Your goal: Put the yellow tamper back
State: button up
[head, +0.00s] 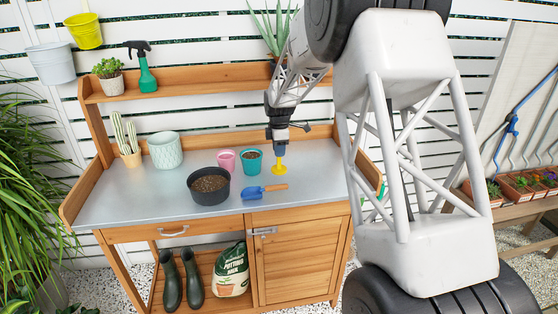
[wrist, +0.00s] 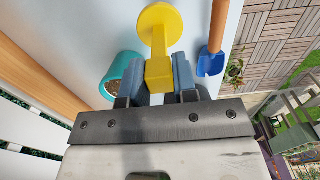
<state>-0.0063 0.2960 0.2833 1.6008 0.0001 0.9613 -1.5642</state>
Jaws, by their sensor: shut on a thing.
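The yellow tamper (head: 280,168) is upright with its round disc end down, over the right part of the grey bench top (head: 325,180). My gripper (head: 280,148) points down and is shut on the tamper's handle. In the wrist view the tamper (wrist: 159,40) sits between the two fingers of my gripper (wrist: 158,82), its disc pointing away from the camera. I cannot tell whether the disc touches the bench top.
A teal pot (head: 251,167) with gravel or soil stands just left of the tamper, beside a pink pot (head: 226,163). A black bowl of soil (head: 209,193) and a blue trowel with a wooden handle (head: 252,193) are nearer the front. The bench's right side looks clear.

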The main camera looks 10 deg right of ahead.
aim_at(279, 168)
jog(key=shift+f, duration=2.25)
jog(key=shift+f, duration=0.1)
jog(key=o, duration=0.9)
notch_tip(279, 168, up, 12)
jog(key=shift+r, duration=0.1)
